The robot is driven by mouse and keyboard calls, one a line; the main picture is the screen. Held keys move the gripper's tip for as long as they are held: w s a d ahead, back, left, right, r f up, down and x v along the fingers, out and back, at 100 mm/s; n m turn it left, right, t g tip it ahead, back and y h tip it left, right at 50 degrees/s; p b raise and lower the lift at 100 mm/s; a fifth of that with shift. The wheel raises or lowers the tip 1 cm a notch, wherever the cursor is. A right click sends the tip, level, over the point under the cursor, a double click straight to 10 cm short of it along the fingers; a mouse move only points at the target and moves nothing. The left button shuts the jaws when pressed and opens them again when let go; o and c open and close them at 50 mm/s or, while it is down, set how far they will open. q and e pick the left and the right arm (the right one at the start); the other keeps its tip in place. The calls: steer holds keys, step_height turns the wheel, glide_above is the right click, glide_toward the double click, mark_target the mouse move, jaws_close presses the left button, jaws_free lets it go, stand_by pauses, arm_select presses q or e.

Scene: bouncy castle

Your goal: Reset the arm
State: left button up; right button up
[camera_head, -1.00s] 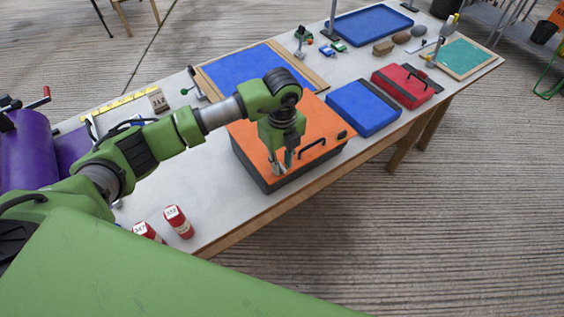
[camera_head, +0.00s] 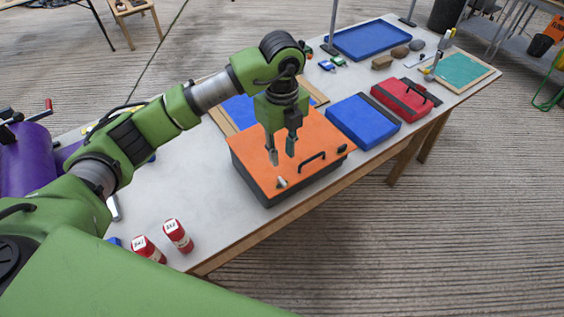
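My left gripper (camera_head: 282,152) hangs fingers-down above the orange lid of a dark box (camera_head: 318,138). Its two fingers are apart with nothing visible between them. A small silver and dark piece (camera_head: 281,183) sits on the lid near its front left edge, just below the fingertips and apart from them. A black handle (camera_head: 311,161) is on the lid to the right. My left arm reaches in from the left. My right gripper is out of view.
A blue case (camera_head: 362,121) and a red case (camera_head: 402,99) lie right of the box. A blue tray (camera_head: 370,40) is at the back.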

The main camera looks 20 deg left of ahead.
arm_select(q)
steer(key=shift+r, duration=0.65)
